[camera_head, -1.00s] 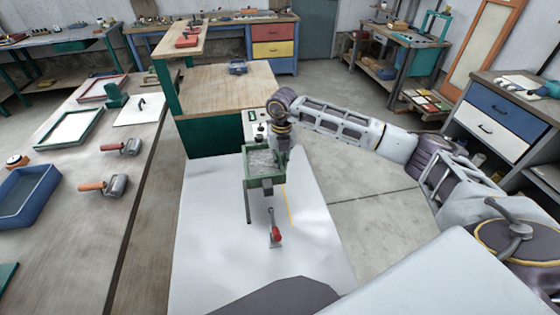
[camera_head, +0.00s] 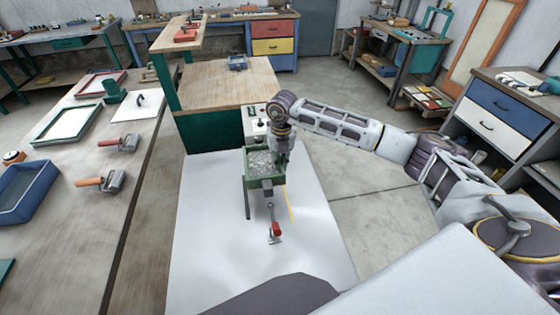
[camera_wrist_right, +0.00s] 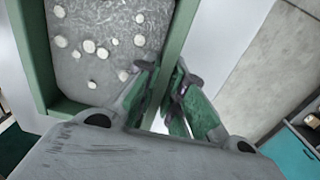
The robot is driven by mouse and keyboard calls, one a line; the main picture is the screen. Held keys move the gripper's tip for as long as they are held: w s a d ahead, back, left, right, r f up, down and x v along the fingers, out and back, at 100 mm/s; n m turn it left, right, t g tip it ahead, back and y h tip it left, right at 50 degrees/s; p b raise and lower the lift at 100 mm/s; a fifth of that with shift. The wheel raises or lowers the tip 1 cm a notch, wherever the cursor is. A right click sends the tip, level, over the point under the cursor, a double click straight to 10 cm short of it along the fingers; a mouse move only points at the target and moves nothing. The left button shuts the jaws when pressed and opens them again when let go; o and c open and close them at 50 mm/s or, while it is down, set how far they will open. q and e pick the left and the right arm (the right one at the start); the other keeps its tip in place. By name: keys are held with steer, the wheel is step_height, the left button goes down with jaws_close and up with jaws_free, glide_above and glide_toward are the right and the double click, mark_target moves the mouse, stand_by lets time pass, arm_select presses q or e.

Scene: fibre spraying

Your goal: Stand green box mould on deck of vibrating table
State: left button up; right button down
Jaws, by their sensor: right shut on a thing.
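The green box mould (camera_head: 266,182) is an open box filled with grey mix. In the right wrist view the mould's green wall (camera_wrist_right: 176,30) is close, and pale round spots dot the mix. My left gripper is not in view.
The left bench (camera_head: 70,230) holds rollers, trays and a blue tub (camera_head: 25,190). The near deck is mostly clear.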

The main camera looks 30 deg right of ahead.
mark_target(282, 194)
steer(key=shift+f+b, duration=1.5)
steer(key=shift+f, duration=1.2)
steer(key=shift+f+b, duration=0.55)
steer(key=shift+f, duration=0.45)
steer(key=shift+s+a+r+p, duration=0.1)
steer(key=shift+s+a+p, duration=0.15)
steer(key=shift+s+p, duration=0.4)
steer(key=shift+s+a, duration=0.25)
steer(key=shift+s, duration=0.8)
steer(key=shift+f+b, duration=0.45)
steer(key=shift+f, duration=0.55)
steer(key=shift+f, duration=0.2)
steer(key=c, duration=1.4)
jaws_free()
steer(key=shift+c, duration=0.2)
